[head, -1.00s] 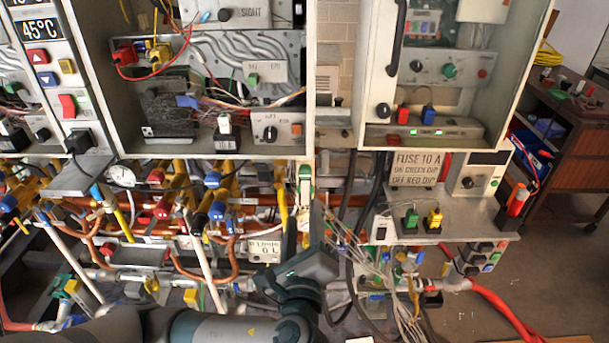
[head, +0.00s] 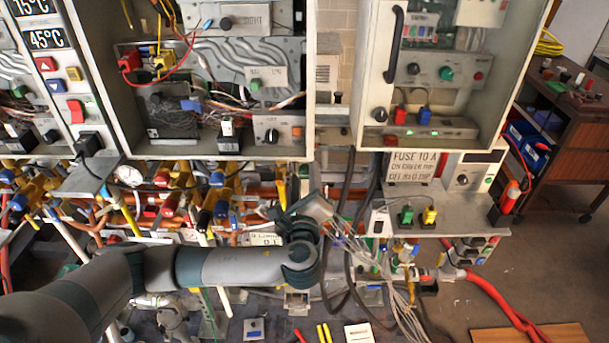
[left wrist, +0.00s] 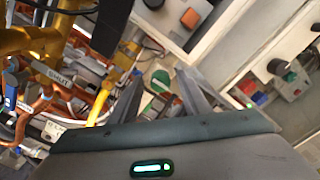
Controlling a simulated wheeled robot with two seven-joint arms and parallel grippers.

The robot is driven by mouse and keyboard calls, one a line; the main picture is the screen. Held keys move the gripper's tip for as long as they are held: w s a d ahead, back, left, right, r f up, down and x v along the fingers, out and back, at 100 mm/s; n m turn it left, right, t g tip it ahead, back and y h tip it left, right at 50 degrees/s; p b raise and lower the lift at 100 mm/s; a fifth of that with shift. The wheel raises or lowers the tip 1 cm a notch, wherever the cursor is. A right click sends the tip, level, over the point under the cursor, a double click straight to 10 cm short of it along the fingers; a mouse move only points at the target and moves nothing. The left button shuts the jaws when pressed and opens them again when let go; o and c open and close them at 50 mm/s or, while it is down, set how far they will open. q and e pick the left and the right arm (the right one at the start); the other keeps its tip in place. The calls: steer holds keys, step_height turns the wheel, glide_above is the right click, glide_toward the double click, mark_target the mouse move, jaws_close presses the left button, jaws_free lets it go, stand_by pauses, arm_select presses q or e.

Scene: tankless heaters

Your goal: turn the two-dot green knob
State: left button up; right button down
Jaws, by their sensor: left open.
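My left gripper (head: 312,203) is in front of the gap between the two cabinets, below their lower edges. In the left wrist view its two fingers (left wrist: 159,78) are apart with nothing held. A round green part (left wrist: 160,80) shows beyond and between the fingertips; I cannot make out dots on it. Its contact with the fingers is not visible, and my gripper hides this spot in the head view. Another green knob (head: 445,73) sits on the right cabinet's panel, between a black knob and a red button; its dots are too small to tell. My right gripper is not in view.
Coloured pipes and valves crowd the lower left, with a yellow pipe (left wrist: 103,90) close to my left finger. A bundle of loose wires (head: 375,270) hangs just right of my gripper. A shelf with a green plug (head: 406,214) stands further right.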

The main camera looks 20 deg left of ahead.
arm_select(q)
steer(key=shift+c, duration=0.6)
steer(key=c, duration=0.9)
